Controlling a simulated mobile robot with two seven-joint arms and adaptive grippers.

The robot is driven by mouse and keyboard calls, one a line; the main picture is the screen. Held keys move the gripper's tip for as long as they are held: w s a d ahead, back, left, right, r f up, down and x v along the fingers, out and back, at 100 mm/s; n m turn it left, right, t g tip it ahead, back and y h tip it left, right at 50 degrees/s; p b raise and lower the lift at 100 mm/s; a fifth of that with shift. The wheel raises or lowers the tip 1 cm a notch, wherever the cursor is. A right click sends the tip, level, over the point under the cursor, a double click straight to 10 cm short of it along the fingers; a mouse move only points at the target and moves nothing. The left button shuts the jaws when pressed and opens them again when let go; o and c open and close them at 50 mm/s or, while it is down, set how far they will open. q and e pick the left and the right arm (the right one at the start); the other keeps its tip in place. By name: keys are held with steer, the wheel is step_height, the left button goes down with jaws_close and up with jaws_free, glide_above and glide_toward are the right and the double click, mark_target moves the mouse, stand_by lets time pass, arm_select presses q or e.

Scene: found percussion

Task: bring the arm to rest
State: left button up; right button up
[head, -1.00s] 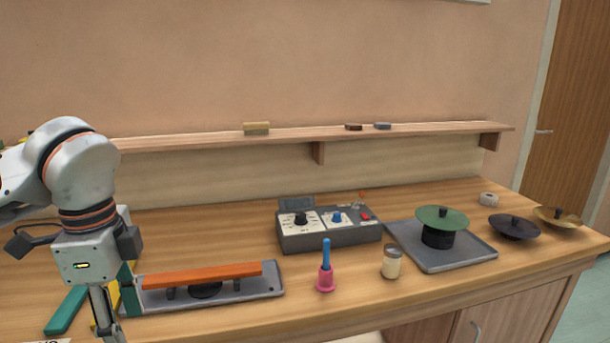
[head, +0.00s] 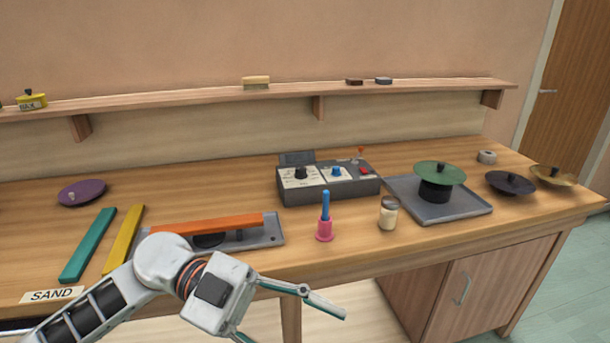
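My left arm comes in from the lower left, and its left gripper (head: 296,328) hangs low in front of the bench's front edge. Its two fingers are spread apart, with nothing seen between them. The lower finger is partly cut off by the bottom of the picture. The arm hides the front left part of the tray under the orange bar (head: 215,224). My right gripper is not in view.
Teal (head: 88,245) and yellow (head: 124,240) bars lie on the bench at left, near a SAND label (head: 53,295). Open space lies below the bench edge.

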arm_select(q)
steer(key=w+a+r+n+t+h, duration=0.1)
steer(key=w+n+t+h, duration=0.7)
steer(key=t, duration=0.4)
steer(key=w+a+f+n+t+y, duration=0.4)
steer(key=a+f+n+t+y, duration=0.15)
steer(key=f+n, duration=0.2)
steer(key=w+a+f+n+t+y, duration=0.4)
steer(key=f+n+t+y, duration=0.2)
steer(key=f+t+y, duration=0.15)
steer(key=s+a+f+n+g+y, duration=0.1)
steer(key=s+a+f+g+y, duration=0.1)
steer(key=s+f, duration=0.3)
steer(key=s+a+f+g+y, duration=0.3)
steer(key=s+a+f, duration=0.2)
steer(key=f, duration=0.9)
steer(key=s+a+f+n+g+y, duration=0.1)
steer(key=s+a+f+g+y, duration=0.1)
steer(key=s+f, duration=0.3)
step_height(320, 180, down, 4)
steer(key=shift+a+f+n+y, duration=0.15)
steer(key=shift+a+n+y, duration=0.3)
steer(key=shift+a, duration=0.45)
